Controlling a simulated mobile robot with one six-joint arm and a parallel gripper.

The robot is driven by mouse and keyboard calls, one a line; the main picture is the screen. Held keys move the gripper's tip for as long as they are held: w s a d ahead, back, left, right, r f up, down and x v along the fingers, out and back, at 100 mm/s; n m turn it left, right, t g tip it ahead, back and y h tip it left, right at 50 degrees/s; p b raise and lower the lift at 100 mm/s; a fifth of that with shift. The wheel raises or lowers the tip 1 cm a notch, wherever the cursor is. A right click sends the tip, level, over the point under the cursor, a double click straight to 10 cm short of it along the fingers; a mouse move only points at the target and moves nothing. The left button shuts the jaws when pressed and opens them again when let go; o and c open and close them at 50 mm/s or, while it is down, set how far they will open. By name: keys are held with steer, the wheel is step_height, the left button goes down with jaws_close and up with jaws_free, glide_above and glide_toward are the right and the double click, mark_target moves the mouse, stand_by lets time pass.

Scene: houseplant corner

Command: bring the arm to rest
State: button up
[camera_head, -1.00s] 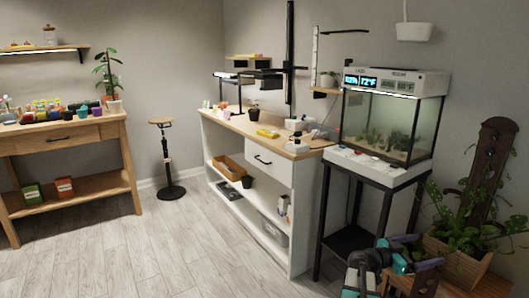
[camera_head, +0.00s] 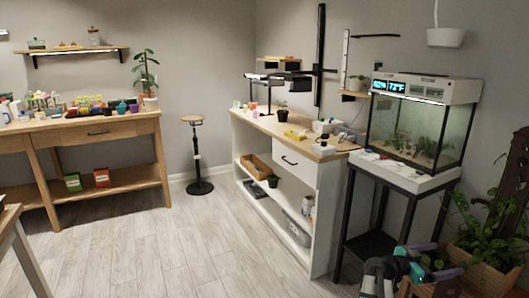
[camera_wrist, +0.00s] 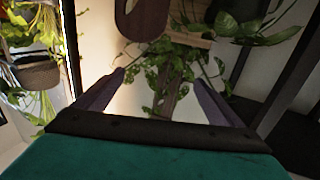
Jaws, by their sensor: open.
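My gripper (camera_head: 448,259) is at the lower right of the head view, beside the wooden planter. Its two purple fingers are spread apart with nothing between them. My arm, with teal and dark parts, is folded low near the bottom edge. In the wrist view my gripper (camera_wrist: 160,82) also shows open, with leafy stems and a wooden support behind the gap between the fingers. I cannot tell whether any leaves touch the fingers.
A wooden planter (camera_head: 485,274) with a trailing plant stands close by at the lower right. A terrarium (camera_head: 416,132) on a black-legged stand is behind my arm. A white workbench (camera_head: 318,195) and a stool (camera_head: 197,160) stand farther back. The pale floor (camera_head: 150,255) is largely clear.

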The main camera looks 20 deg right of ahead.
steer(key=w+a+f+n+t+y+p, duration=0.1)
steer(key=w+a+f+n+t+p, duration=0.25)
steer(key=w+a+p, duration=0.6)
steer(key=w+a+f+n+t+y+p, duration=0.15)
steer(key=a+f, duration=0.35)
steer(key=a, duration=0.5)
steer(key=w+a+f+n+y+p, duration=0.25)
steer(key=a+f, duration=0.25)
steer(key=a, duration=0.6)
steer(key=s+a+f+n+g+y+p, duration=0.1)
steer(key=s+a+f+n+y+p, duration=0.1)
steer(key=s+a+f+n+y, duration=0.2)
steer(key=s+a+f+n+g+y+p, duration=0.2)
steer(key=s+a, duration=0.8)
steer(key=a, duration=0.9)
steer(key=s+a+f+n+g+y+p, duration=0.2)
steer(key=s+a+f+n+y, duration=0.3)
steer(key=a, duration=0.7)
steer(key=shift+s+a+f+n+y+p, duration=0.35)
steer(key=shift+s+n+y+p, duration=0.35)
steer(key=shift+s+n, duration=0.75)
steer(key=shift+s, duration=0.15)
steer(key=shift+c, duration=0.4)
